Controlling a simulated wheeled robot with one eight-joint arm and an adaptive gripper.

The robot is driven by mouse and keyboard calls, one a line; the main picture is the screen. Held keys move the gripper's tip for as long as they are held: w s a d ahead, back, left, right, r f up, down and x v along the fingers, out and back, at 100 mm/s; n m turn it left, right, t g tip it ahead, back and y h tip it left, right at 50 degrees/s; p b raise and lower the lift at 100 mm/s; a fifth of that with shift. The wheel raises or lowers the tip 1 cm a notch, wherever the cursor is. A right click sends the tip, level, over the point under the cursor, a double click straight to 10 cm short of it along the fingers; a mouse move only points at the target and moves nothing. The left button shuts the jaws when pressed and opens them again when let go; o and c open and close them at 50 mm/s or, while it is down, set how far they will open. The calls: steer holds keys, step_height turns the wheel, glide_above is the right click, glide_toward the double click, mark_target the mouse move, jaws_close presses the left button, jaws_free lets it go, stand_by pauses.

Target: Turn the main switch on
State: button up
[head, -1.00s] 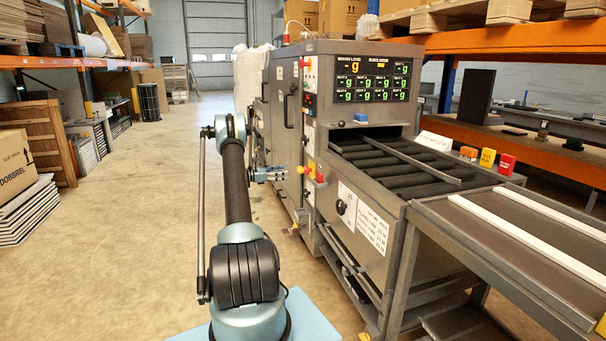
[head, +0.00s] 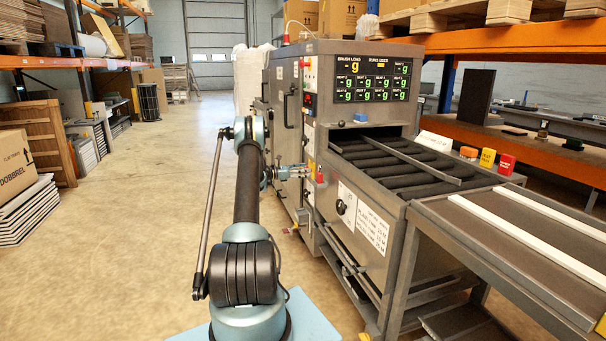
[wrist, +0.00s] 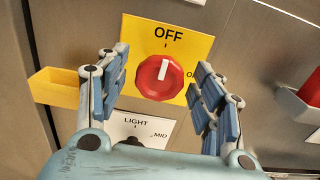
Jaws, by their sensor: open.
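The main switch is a red rotary knob (wrist: 160,77) on a yellow plate (wrist: 194,42) in the wrist view. Its white mark points up at OFF; the ON label at the right is partly hidden by a finger. My gripper (wrist: 163,82) is open, with one finger on each side of the knob in the picture. I cannot tell whether the fingers touch it. In the head view my gripper (head: 306,171) is at the left side of the grey machine (head: 385,240), and it hides the knob there.
Below the knob is a white LIGHT plate (wrist: 142,128) with a MID mark. A yellow box-like part (wrist: 55,88) sticks out at the left, and a red part in a grey holder (wrist: 300,105) at the right. The floor (head: 150,220) left of my arm is clear.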

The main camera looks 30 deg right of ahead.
steer(key=shift+c, duration=0.2)
steer(key=c, duration=1)
steer(key=shift+m, duration=0.3)
steer(key=m, duration=1.3)
steer(key=shift+s+f+m, duration=0.2)
steer(key=shift+s+m, duration=0.05)
steer(key=shift+m, duration=0.05)
steer(key=shift+o, duration=0.2)
steer(key=shift+s+a+f+m, duration=0.1)
steer(key=shift+m, duration=1.8)
